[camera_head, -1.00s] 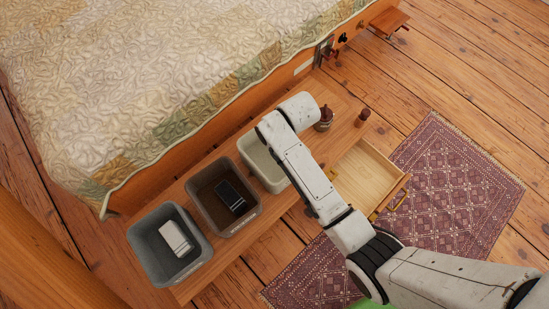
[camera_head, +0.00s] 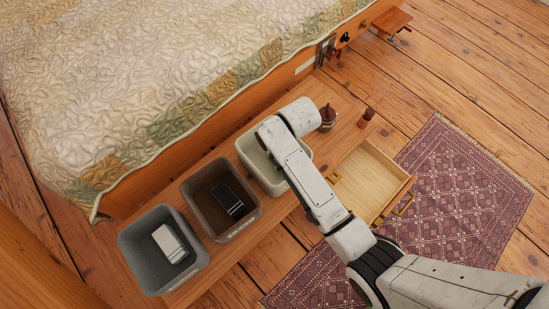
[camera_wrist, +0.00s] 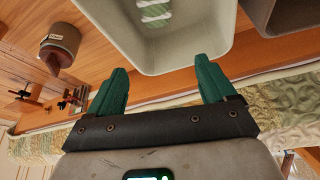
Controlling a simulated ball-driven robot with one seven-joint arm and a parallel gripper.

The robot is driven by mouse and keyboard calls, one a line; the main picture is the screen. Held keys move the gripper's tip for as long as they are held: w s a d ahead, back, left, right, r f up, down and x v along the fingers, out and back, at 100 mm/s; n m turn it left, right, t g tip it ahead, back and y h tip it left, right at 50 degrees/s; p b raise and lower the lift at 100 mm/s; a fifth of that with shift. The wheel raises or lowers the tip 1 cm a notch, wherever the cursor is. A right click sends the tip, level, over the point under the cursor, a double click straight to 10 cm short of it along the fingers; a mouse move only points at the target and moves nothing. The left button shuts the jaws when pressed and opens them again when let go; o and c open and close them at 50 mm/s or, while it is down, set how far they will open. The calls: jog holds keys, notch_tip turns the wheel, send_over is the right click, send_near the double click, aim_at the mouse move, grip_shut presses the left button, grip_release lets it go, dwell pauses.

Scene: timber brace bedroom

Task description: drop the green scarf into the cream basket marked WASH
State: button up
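The cream basket (camera_head: 247,152) stands on the wooden bench beside the bed, partly hidden by my arm in the head view. No WASH mark is readable. In the wrist view its pale wall (camera_wrist: 185,62) lies just beyond my gripper. A green-and-white striped item (camera_wrist: 155,14) shows inside it, cut by the top edge; I cannot tell whether this is the green scarf. My gripper (camera_wrist: 160,68) has its two green fingers spread, with nothing between them. In the head view, the fingers are hidden under my arm at the cream basket.
A brown bin (camera_head: 190,200) with a dark striped item and a grey bin (camera_head: 130,248) with a white item stand left of the cream basket. A small brown pot (camera_head: 327,118) is to its right. An open drawer (camera_head: 410,183) juts over the patterned rug (camera_head: 460,210). The bed lies behind.

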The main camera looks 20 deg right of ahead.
jog(key=shift+o, duration=0.5)
jog(key=p+v, duration=0.3)
jog(key=v, duration=0.7)
jog(key=shift+r, duration=0.35)
jog(key=shift+s, duration=0.15)
